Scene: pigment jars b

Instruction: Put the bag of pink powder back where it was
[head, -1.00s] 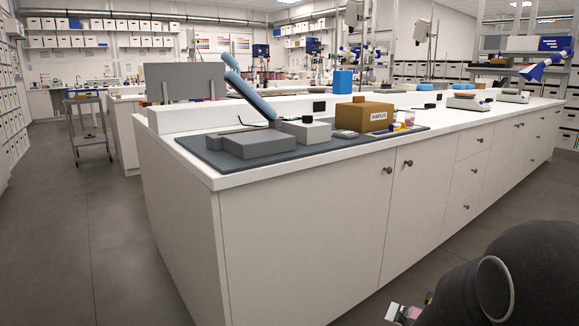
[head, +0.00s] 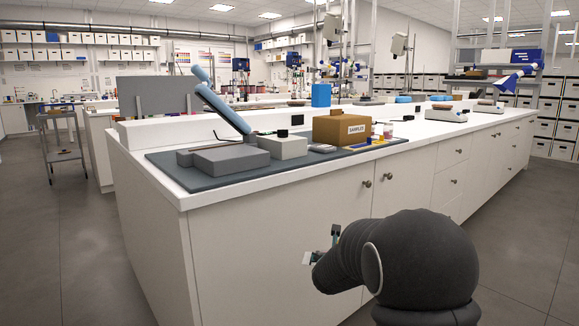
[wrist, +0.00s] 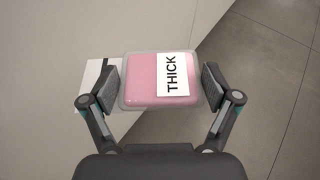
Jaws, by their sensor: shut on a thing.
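My gripper (wrist: 160,84) is shut on the bag of pink powder (wrist: 143,75) in the wrist view. The bag is clear, with pink contents and a white label reading THICK. The fingers press on its left and right sides, and the floor and a pale cabinet front lie behind it. In the head view my gripper (head: 318,255) is small at the lower middle, in front of the cabinet doors and below the countertop. The bag itself is hard to make out there.
The white bench (head: 225,205) carries a dark mat (head: 180,178) with a grey block (head: 230,160), a blue-armed device (head: 222,107), a brown SAMPLES box (head: 342,130) and small jars (head: 387,130). A wheeled cart (head: 62,135) stands left.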

